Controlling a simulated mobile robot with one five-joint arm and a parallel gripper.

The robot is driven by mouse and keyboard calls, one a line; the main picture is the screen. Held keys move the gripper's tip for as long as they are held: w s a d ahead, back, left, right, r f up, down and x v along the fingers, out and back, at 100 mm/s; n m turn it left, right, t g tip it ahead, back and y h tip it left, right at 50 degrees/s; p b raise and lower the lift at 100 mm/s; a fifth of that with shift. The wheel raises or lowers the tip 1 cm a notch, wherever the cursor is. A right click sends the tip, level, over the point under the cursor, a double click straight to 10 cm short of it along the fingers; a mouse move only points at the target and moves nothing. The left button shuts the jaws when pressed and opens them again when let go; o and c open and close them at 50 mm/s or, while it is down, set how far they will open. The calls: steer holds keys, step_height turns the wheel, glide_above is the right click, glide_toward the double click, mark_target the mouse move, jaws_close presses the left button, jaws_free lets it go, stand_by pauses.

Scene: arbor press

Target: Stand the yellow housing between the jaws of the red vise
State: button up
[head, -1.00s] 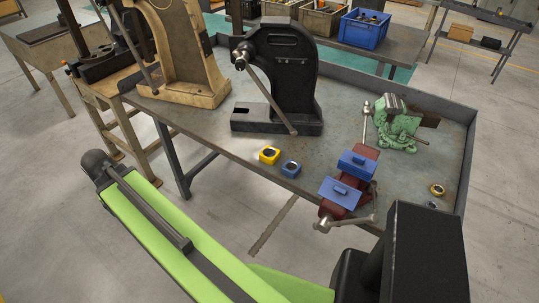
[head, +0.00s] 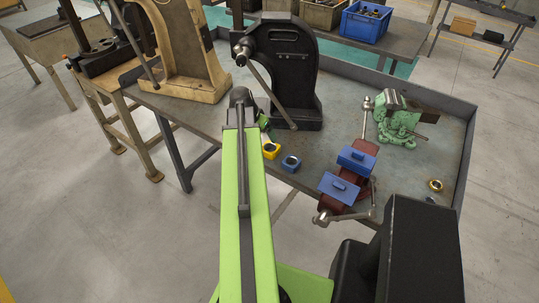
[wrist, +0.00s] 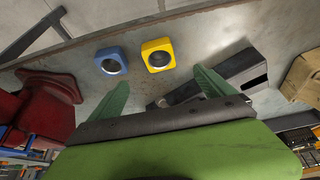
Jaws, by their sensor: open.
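The yellow housing (head: 271,150), a squarish block with a dark round opening, rests on the bench near its front edge. In the wrist view the yellow housing (wrist: 158,55) lies just beyond the fingertips, roughly between their lines. My gripper (wrist: 164,84) is open and empty, with its two green fingers spread. In the head view my arm hides most of it, and a green finger shows just behind the yellow housing. The red vise (head: 329,207) is at the bench's front edge to the right, with two blue jaw blocks (head: 357,160) set apart. It also shows in the wrist view (wrist: 35,105).
A similar blue housing (head: 291,164) sits close to the right of the yellow one. A black arbor press (head: 288,70) stands behind, a tan press (head: 185,60) at left. A green vise (head: 397,120) and a gold ring (head: 435,185) are at right.

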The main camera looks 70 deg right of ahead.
mark_target(272, 151)
steer(key=b+x, duration=1.2)
steer(key=x, duration=0.3)
steer(key=shift+d+f, duration=0.1)
steer(key=shift+r, duration=0.25)
steer(key=c, duration=1.9)
step_height(272, 151, up, 5)
steer(key=p, duration=0.4)
steer(key=shift+f+p, duration=0.25)
steer(key=shift+p, duration=0.1)
steer(key=s+a+r+p, duration=0.1)
steer(key=s+r+p, duration=0.1)
steer(key=s, duration=0.1)
steer(key=s+a+r+p, duration=0.2)
steer(key=s, duration=0.1)
steer(key=s+a+r+p, duration=0.2)
steer(key=s, duration=0.2)
steer(key=shift+s+a+r+p, duration=0.15)
steer(key=shift+a+r+p, duration=0.1)
steer(key=shift+r+p, duration=0.1)
